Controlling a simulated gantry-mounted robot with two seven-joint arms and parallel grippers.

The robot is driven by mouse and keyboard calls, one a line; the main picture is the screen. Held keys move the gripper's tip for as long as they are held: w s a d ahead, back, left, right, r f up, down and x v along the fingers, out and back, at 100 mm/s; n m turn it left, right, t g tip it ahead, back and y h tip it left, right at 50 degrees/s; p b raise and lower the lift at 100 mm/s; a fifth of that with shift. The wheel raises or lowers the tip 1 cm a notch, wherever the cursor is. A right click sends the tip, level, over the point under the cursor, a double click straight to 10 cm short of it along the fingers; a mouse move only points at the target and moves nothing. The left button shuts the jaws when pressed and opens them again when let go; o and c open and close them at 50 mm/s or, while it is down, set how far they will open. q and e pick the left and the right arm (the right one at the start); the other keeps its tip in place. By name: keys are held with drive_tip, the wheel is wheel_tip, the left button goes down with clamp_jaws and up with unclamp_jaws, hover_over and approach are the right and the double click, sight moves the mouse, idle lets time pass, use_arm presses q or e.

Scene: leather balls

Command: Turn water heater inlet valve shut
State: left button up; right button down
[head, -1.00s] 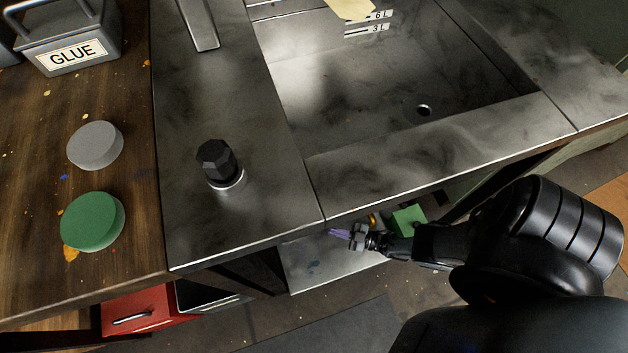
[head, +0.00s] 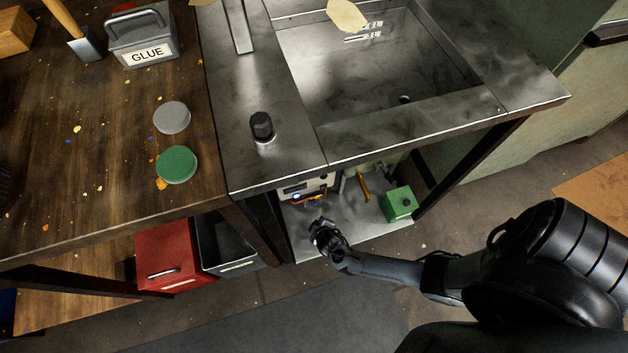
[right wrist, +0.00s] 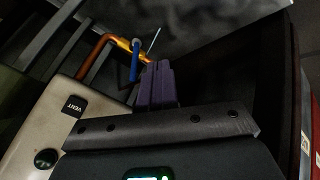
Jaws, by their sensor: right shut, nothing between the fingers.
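The water heater (head: 305,189) is a pale box under the front edge of the sink, partly hidden by the counter. In the right wrist view its casing (right wrist: 55,125) carries a VENT label. A blue lever (right wrist: 134,62), which looks like the inlet valve handle, sits by a copper pipe (right wrist: 92,55) and brass fitting. My right gripper (head: 318,225) is just in front of and below the heater. In the right wrist view its purple fingers (right wrist: 157,82) are shut and empty, close beside the blue lever; I cannot tell whether they touch. My left gripper is not in view.
The steel sink counter (head: 265,165) overhangs the heater. A green box (head: 398,203) stands on the lower shelf (head: 350,228) to the right. A red drawer box (head: 173,258) and a dark bin (head: 228,245) are at the left. Floor in front is open.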

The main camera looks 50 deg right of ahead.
drive_tip(key=a+r+p, duration=0.2)
drive_tip(key=a+r, duration=0.1)
drive_tip(key=r, duration=0.1)
use_arm(q)
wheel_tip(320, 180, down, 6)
drive_tip(key=b, duration=0.9)
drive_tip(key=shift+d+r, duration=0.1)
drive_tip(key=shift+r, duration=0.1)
use_arm(e)
drive_tip(key=w+d+f, duration=0.6)
drive_tip(key=w+d, duration=0.1)
drive_tip(key=shift+f, duration=0.4)
drive_tip(key=shift+a, duration=0.1)
